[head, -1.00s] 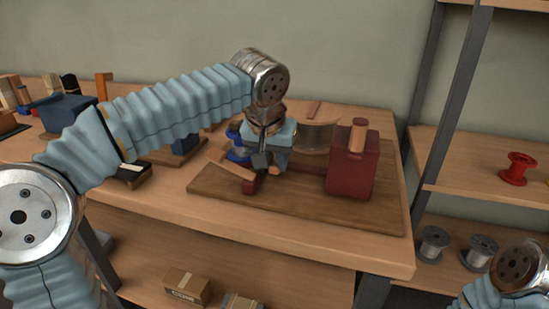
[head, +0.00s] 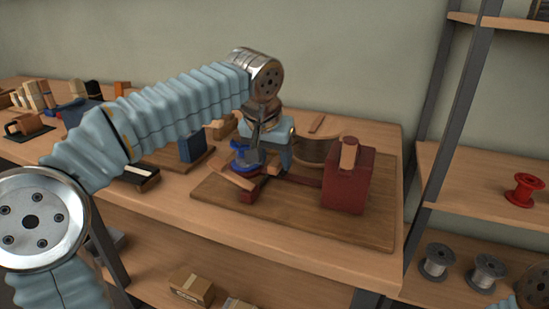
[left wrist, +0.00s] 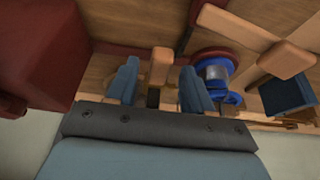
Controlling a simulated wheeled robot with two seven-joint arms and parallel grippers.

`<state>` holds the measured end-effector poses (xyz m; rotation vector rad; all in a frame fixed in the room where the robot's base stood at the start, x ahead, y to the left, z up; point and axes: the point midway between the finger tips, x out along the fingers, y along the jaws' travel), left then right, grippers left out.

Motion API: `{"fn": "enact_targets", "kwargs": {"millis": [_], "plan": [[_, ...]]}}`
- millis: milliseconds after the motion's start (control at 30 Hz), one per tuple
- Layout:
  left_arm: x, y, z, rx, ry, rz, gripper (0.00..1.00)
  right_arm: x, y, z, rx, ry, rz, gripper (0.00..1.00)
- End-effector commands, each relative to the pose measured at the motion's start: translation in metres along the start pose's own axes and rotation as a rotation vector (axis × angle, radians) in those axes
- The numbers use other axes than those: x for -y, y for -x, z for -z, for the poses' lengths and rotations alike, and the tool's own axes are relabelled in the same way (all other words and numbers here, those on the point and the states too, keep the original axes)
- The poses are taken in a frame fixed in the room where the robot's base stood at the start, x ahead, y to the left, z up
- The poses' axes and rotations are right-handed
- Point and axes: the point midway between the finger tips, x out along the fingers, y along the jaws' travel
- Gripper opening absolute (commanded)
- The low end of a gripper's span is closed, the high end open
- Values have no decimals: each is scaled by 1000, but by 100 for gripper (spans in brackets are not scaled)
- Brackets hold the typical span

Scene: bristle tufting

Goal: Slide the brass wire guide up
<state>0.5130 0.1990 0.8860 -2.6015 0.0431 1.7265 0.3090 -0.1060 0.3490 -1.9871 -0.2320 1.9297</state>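My left gripper (head: 258,150) points down over the tufting machine, between the blue spool (head: 242,157) and the red block (head: 347,182). In the left wrist view, its two blue-grey fingers (left wrist: 158,88) stand apart on either side of a narrow tan-gold piece (left wrist: 160,66). This piece looks like the brass wire guide; a thin gap seems to show on each side. A dark part sits below it in that view. In the head view the gripper hides the guide. My right gripper is out of view; only part of my right arm shows at the bottom right.
A wooden baseboard (head: 300,227) carries the machine, with a wooden crossed handle (left wrist: 258,42) beside the blue spool. A large wire drum stands behind. Brushes and blocks crowd the left of the table. A shelf with a red spool (head: 524,190) stands right.

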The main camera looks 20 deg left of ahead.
Motion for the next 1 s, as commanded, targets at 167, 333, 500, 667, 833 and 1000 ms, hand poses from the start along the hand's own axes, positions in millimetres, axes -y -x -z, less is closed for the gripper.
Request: {"fn": "enact_targets", "kwargs": {"millis": [167, 333, 500, 667, 833, 1000], "plan": [[0, -1, -1, 3, 0, 0, 51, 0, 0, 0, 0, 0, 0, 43], [0, 4, 0, 3, 0, -1, 51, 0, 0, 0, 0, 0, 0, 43], [-1, 33, 0, 0, 0, -1, 51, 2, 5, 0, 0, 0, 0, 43], [-1, 73, 1, 0, -1, -2, 51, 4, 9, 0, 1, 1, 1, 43], [-1, 110, 0, 0, -1, -3, 51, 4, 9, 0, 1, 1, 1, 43], [-1, 131, 0, 0, -1, -2, 51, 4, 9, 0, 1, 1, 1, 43]]}}
